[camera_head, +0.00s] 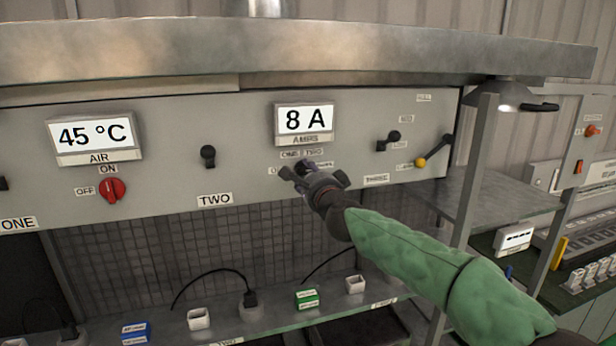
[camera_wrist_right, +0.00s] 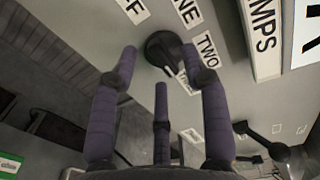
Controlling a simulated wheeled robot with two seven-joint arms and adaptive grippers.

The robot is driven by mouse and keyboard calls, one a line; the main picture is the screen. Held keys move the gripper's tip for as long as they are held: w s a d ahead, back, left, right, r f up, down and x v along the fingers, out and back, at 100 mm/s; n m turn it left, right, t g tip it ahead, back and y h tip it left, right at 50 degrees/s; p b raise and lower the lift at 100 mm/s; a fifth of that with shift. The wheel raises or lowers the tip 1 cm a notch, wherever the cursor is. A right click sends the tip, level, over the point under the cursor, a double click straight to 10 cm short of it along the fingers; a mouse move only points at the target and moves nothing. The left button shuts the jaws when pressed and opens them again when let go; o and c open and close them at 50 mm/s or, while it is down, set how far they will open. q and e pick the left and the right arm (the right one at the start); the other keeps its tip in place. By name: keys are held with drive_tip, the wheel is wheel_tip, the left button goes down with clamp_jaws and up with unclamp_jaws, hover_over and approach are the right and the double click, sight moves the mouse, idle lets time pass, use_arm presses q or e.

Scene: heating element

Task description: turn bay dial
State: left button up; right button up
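The bay dial is a round black knob (camera_wrist_right: 164,47) with a pointer, shown in the right wrist view among labels reading ONE and TWO. In the head view it sits below the "8 A" AMPS display (camera_head: 305,119) and is mostly hidden by my right gripper (camera_head: 312,176). In the right wrist view my right gripper (camera_wrist_right: 160,62) has its fingers spread, with fingertips on either side of the knob and a third finger below it. I cannot tell whether they touch it. My left gripper is not in view.
A "45 °C" AIR display (camera_head: 92,133) and red switch (camera_head: 113,189) are on the panel's left. Below, a shelf holds a green block (camera_head: 307,298).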

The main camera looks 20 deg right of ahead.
drive_tip(key=shift+s, duration=0.1)
drive_tip(key=s, duration=1.1)
drive_tip(key=shift+s+d, duration=0.2)
drive_tip(key=shift+s, duration=0.2)
